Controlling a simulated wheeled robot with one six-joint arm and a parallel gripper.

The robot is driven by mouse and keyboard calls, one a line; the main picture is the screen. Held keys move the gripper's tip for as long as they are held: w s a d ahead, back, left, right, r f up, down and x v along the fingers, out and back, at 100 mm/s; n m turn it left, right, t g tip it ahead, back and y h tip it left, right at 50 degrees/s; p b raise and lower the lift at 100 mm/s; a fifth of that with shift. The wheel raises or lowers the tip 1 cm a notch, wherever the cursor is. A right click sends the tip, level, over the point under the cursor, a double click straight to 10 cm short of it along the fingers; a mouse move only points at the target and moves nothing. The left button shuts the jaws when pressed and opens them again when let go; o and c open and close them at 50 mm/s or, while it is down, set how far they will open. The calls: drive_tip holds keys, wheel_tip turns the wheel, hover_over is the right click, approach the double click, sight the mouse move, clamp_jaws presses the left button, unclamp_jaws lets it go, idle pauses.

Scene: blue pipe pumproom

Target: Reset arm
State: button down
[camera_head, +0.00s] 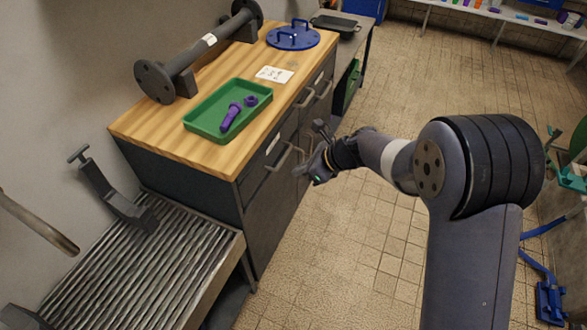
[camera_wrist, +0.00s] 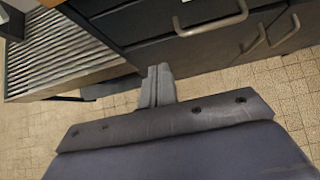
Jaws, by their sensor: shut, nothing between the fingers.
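My gripper (camera_head: 312,150) is in front of the workbench's drawer side, over the floor, with my arm reaching in from the right. In the wrist view the two fingers (camera_wrist: 157,86) lie together with nothing between them. They point toward the dark drawer fronts (camera_wrist: 190,25) with curved grey handles. In the head view the gripper is close to the drawer handles (camera_head: 281,158); I cannot tell if it touches them.
A wooden workbench (camera_head: 165,128) holds a green tray (camera_head: 200,122) with a purple bolt (camera_head: 231,117) and purple nut (camera_head: 251,101), a dark flanged pipe, a blue lid (camera_head: 293,38) and a card. A roller conveyor (camera_head: 120,270) stands front left.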

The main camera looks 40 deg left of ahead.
drive_tip(key=shift+d+r, duration=0.15)
drive_tip(key=shift+d, duration=0.05)
approach(259, 175)
drive_tip(key=x, duration=0.5)
drive_tip(key=shift+s+d+f, duration=0.1)
drive_tip(key=shift+s+f, duration=0.05)
drive_tip(key=shift+f, duration=0.3)
drive_tip(key=shift+s+a+p, duration=0.1)
drive_tip(key=shift+a+p, duration=0.2)
drive_tip(key=shift+a, duration=0.25)
drive_tip(key=shift+r, duration=0.1)
